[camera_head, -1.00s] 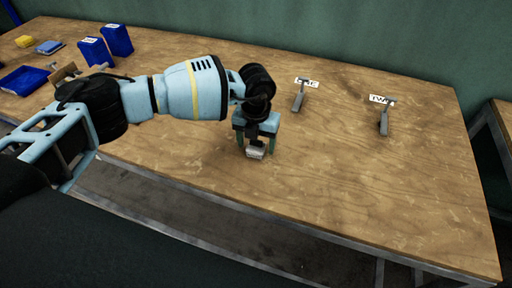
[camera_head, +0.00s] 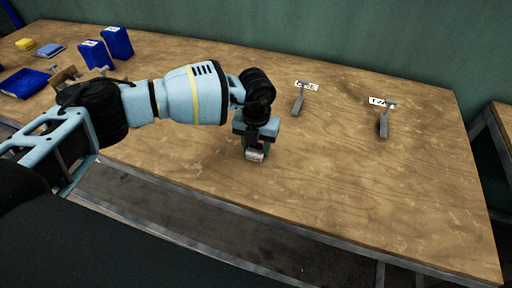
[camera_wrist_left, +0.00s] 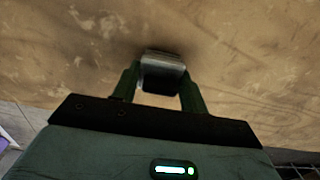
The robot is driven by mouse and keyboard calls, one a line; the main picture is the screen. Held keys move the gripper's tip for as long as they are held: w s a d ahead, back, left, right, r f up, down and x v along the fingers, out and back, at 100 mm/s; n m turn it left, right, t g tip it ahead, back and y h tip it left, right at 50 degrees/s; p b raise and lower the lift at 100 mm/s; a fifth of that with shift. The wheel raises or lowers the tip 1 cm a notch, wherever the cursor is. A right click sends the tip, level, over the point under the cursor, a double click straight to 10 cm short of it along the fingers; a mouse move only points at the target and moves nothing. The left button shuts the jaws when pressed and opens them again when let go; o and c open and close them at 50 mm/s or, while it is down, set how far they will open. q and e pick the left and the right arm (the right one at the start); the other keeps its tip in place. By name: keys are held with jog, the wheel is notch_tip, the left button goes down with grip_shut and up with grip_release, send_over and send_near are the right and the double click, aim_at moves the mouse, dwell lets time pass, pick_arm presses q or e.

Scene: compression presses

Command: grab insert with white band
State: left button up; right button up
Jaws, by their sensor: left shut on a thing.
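My left gripper (camera_head: 255,150) is low over the wooden table, its fingers shut on a small grey block with a pale face, the insert (camera_head: 255,156). In the left wrist view the insert (camera_wrist_left: 162,74) sits between the two green fingertips of the gripper (camera_wrist_left: 160,84), near or at the table surface. I cannot tell if it touches the table. The pale face shows in the head view; I cannot make out a clear band. My right gripper is not in view.
Two grey T-shaped pieces (camera_head: 299,98) (camera_head: 384,121) stand on the table (camera_head: 400,200) beside white cards. Blue bins (camera_head: 117,42), a blue tray (camera_head: 27,83) and a yellow block (camera_head: 24,44) are at the far left. The table's right side is mostly clear.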

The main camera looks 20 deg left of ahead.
pick_arm(q)
jog(key=shift+r, duration=0.6)
notch_tip(320, 180, up, 2)
jog(key=shift+w+r, duration=0.1)
jog(key=s+d, duration=0.3)
jog(key=d, duration=0.1)
jog(key=s+d+r, duration=0.1)
jog(key=s+d, duration=0.1)
jog(key=d, duration=0.3)
jog(key=s+d, duration=0.3)
jog(key=d, duration=0.1)
jog(key=shift+s+d+r, duration=0.3)
jog(key=shift+d, duration=0.05)
